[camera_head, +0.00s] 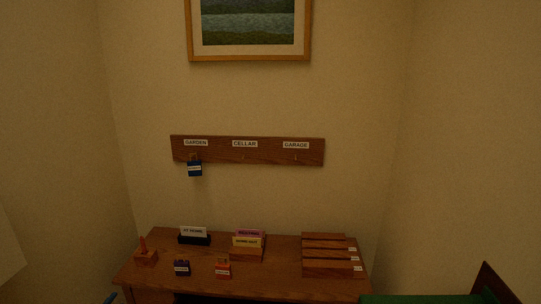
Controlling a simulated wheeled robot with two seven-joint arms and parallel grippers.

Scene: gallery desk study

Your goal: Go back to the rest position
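Neither of my grippers shows in the head view, and no part of my arms can be made out for sure. The wooden desk (285,262) stands against the far wall at the bottom of the view. Above it a wooden key board (215,154) hangs on the wall, with labels GARDEN, CELLAR and GARAGE. A blue tagged item (195,169) hangs under GARDEN. The places under CELLAR and GARAGE hold nothing.
On the desk are a dark blue tagged item (182,268), a red tagged item (223,269), a black sign holder (194,238), a card box (247,253), a wooden block with an orange peg (146,257) and a slotted wooden rack (326,267). A green surface (420,299) is at bottom right.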

